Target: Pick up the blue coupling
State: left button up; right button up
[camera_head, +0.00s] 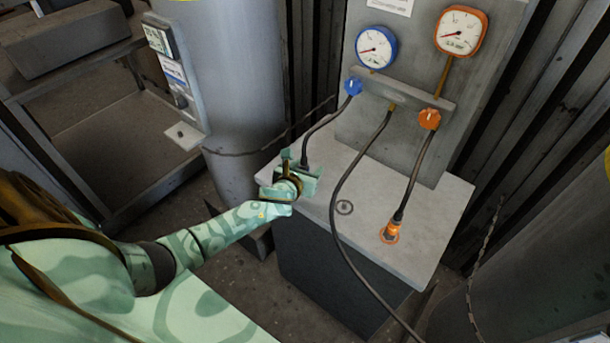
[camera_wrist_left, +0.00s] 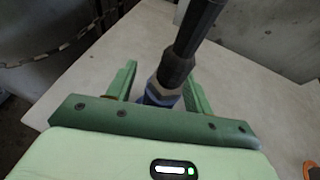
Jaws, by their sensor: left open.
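The blue coupling (camera_wrist_left: 157,98) stands at the lower end of a black hose (camera_wrist_left: 192,42) in the left wrist view, with a metal collar above the blue part. My left gripper (camera_head: 302,172) is open at the left side of the grey tabletop. Its two fingers (camera_wrist_left: 160,85) stand on either side of the coupling, with a gap visible on both sides. In the head view the gripper hides the blue part, and only the dark hose end (camera_head: 304,160) shows above it. My right gripper is not in view.
A panel behind carries a blue gauge (camera_head: 376,47), an orange gauge (camera_head: 461,31) and valve knobs. A middle hose (camera_head: 338,200) hangs over the front edge.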

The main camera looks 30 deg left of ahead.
pick_arm(q)
jog(key=shift+r, duration=0.15)
grip_shut()
jog(key=shift+r+p, duration=0.3)
jog(key=shift+r, duration=0.1)
notch_tip(320, 180, up, 3)
jog(key=shift+f+p, duration=0.2)
jog(key=shift+p, duration=0.65)
jog(key=s+d+r+p, duration=0.6)
jog(key=s+r, duration=0.3)
jog(key=s, duration=0.2)
jog(key=shift+s+d+r, duration=0.3)
jog(key=shift+s+d, duration=0.05)
jog(key=shift+d, duration=0.55)
